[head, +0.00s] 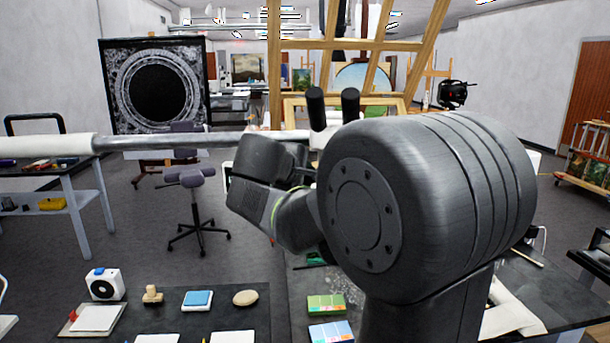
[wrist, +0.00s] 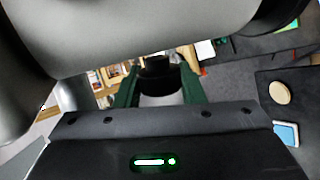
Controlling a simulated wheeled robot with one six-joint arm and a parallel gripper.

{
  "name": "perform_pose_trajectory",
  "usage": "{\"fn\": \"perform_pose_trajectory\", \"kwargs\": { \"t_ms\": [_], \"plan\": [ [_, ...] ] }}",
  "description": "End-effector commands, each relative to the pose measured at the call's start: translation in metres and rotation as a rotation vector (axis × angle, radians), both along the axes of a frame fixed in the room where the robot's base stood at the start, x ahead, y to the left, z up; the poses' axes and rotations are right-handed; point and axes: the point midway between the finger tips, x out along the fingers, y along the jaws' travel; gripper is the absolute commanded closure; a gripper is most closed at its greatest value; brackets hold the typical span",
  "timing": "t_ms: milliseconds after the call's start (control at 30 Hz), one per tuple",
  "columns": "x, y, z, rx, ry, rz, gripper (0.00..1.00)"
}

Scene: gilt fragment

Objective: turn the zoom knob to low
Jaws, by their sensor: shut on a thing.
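The zoom knob (wrist: 157,64) shows in the wrist view as a short black cylinder, with a pale grey round part just below it. My gripper (wrist: 159,75) has its two dark green fingers on either side of the knob, closed on it. Which setting the knob points to cannot be read. In the head view, two black eyepieces (head: 332,108) of the instrument stick up behind my arm. The rest of its body and my fingertips are hidden there by my arm.
A grey horizontal bar (head: 205,140) runs in from the left towards the eyepieces. The dark bench in front holds a white boxed device (head: 104,284), a blue pad (head: 197,300), a beige disc (head: 245,298) and a green box (head: 326,304). A stool (head: 195,205) stands on open floor behind.

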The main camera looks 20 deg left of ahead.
Motion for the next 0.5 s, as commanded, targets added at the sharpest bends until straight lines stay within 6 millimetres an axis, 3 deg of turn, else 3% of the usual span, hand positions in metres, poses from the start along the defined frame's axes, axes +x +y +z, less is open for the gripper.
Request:
{"fn": "perform_pose_trajectory", "kwargs": {
  "t_ms": [200,233,300,500],
  "plan": [
    [0.0,-0.0001,-0.0026,-0.001,0.004,-0.001,0.87],
    [0.0,-0.0001,-0.0026,-0.001,0.004,-0.001,0.59],
    [0.0,-0.0001,-0.0024,-0.001,0.003,0.0,0.45],
    [-0.0001,0.0,-0.0012,0.0,0.001,0.0,0.44]
  ]
}}
